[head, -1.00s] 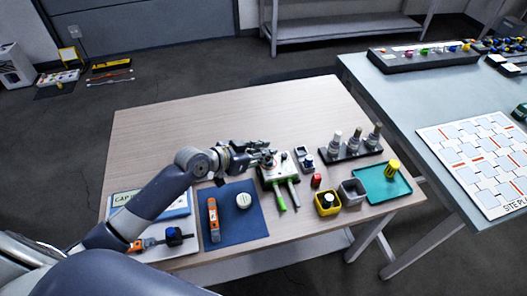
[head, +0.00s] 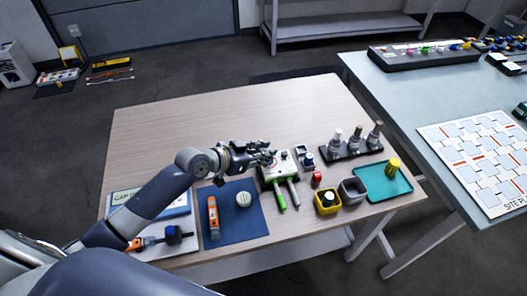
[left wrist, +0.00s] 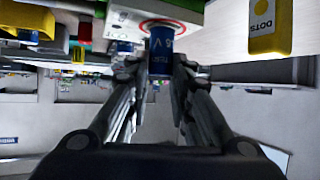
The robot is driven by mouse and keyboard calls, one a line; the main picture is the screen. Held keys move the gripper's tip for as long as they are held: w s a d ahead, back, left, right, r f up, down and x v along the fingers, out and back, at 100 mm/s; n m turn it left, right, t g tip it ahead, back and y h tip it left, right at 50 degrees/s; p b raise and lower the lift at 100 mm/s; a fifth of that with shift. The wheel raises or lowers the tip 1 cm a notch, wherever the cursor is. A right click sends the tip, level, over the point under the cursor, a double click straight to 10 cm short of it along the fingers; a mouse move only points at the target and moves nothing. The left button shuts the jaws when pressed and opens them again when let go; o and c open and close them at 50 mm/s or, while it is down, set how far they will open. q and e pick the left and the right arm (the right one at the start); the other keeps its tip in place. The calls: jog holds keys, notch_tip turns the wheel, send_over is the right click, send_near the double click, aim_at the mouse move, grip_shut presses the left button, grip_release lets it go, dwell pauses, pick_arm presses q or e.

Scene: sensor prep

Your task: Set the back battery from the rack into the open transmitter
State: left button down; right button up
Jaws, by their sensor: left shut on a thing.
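My left gripper (head: 268,157) is shut on a blue battery (left wrist: 160,50) with white lettering; its fingers flank the battery in the left wrist view (left wrist: 160,75). The battery is right at a white block (left wrist: 122,16) with a red ring marking. I cannot tell whether the battery is seated in the block or just clear of it. The block also shows in the head view (head: 268,179), with green and grey handles at its front. An orange-and-grey device (head: 213,217) lies on the blue mat; I cannot tell whether it is the transmitter. My right gripper is not in view.
A round white item (head: 243,199) lies on the blue mat (head: 232,228). A black stand (head: 345,154) with three grey bottles, a yellow bin (head: 321,211), a grey bin (head: 353,193) and a teal tray (head: 376,190) stand at right. The table's back left is clear.

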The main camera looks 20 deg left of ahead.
pick_arm(q)
jog(key=shift+f, duration=0.15)
dwell(0.4)
jog(key=shift+f+b, duration=0.45)
jog(key=shift+f, duration=0.15)
jog(key=c, duration=1.1)
grip_release()
jog(key=shift+r+p, duration=0.7)
notch_tip(320, 180, up, 6)
jog(key=p, duration=0.5)
jog(key=shift+f, duration=0.1)
